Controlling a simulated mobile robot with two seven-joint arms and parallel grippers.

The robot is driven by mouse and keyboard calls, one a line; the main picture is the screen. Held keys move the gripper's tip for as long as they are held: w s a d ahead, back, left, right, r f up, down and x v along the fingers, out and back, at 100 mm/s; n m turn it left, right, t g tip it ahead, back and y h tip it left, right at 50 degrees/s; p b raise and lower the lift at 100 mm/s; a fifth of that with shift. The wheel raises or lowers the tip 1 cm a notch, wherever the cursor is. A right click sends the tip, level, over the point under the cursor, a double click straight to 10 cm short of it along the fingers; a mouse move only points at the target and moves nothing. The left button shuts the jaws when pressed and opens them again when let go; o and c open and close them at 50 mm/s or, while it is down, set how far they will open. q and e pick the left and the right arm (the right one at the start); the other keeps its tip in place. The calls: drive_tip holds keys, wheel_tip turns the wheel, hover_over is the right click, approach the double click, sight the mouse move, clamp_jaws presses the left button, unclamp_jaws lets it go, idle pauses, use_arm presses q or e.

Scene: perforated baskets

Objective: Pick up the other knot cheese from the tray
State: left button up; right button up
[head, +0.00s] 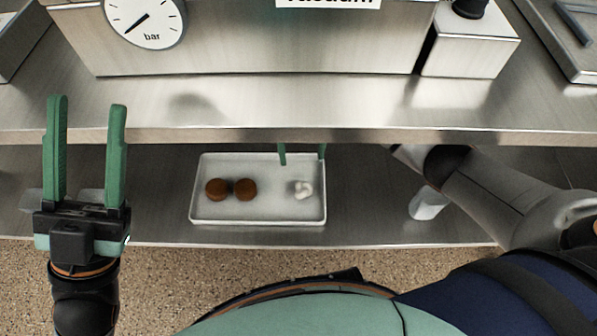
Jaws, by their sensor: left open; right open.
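A white knot cheese (303,190) lies on the right part of a pale rectangular tray (265,212). The tray stands on the lower metal shelf. My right gripper (302,161) reaches in under the upper shelf. Its two green fingers are apart and empty, just behind the cheese in the picture. The rest of that gripper is hidden by the upper shelf. My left gripper (87,105) is open and empty at the far left, well away from the tray, its fingers pointing up the picture.
Two brown round pieces (217,189) sit side by side on the tray's left part. The upper shelf edge (240,135) overhangs the tray's back. A metal machine with a gauge (145,20) stands on the upper shelf. The lower shelf is bare left of the tray.

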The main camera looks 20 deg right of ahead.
drive_tip(key=b, duration=0.2)
hover_over(304, 186)
drive_tip(key=f, duration=0.7)
drive_tip(key=shift+w+a, duration=0.1)
drive_tip(key=shift+w, duration=0.3)
drive_tip(key=f+b, duration=0.2)
drive_tip(key=f, duration=0.1)
drive_tip(key=s+f+b, duration=0.1)
drive_tip(key=f, duration=0.1)
drive_tip(key=shift+f, duration=0.15)
drive_tip(key=shift+w, duration=0.1)
drive_tip(key=shift+c, duration=0.6)
use_arm(q)
drive_tip(key=shift+n, duration=0.4)
drive_tip(key=f, duration=0.5)
drive_tip(key=shift+d, duration=0.25)
use_arm(e)
drive_tip(key=c, duration=1.3)
